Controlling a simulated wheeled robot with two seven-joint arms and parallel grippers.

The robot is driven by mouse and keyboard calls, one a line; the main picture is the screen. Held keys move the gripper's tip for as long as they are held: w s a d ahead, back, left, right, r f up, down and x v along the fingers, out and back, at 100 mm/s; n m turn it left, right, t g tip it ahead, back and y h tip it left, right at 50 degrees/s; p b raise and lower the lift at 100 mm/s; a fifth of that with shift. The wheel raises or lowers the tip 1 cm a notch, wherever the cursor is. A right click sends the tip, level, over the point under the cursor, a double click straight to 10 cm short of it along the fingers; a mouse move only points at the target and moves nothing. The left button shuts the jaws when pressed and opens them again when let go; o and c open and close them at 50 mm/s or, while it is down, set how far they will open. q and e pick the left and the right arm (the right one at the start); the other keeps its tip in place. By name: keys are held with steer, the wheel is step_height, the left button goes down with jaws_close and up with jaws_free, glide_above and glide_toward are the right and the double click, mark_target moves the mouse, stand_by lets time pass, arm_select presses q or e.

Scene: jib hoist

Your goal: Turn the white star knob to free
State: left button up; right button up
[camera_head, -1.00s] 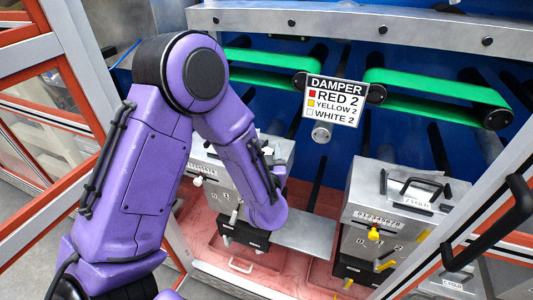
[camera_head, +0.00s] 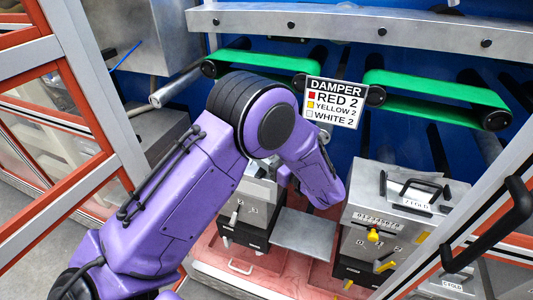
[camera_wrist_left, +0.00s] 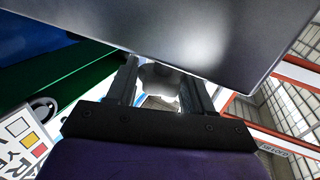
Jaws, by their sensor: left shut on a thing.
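My left arm crosses the head view from the lower left, and its purple links hide the left gripper there. In the left wrist view the gripper (camera_wrist_left: 160,92) has its two dark fingers on either side of a pale, rounded knob (camera_wrist_left: 158,74), which I take to be the white star knob. It is shut on this knob. The knob's marks and turned position cannot be read. In the head view the knob is hidden behind my arm. My right gripper is not in view.
A damper sign (camera_head: 334,102) reads red 2, yellow 2, white 2. A grey box (camera_head: 375,215) with a yellow knob (camera_head: 373,235) stands at right. A left box (camera_head: 245,215) is partly behind my arm. Green belts (camera_head: 435,92) run behind. A grey metal surface (camera_wrist_left: 190,35) is close above the fingers.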

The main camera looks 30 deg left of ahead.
arm_select(q)
steer(key=shift+n+g, duration=0.6)
steer(key=shift+g, duration=0.2)
steer(key=o, duration=1)
steer(key=shift+c, duration=0.2)
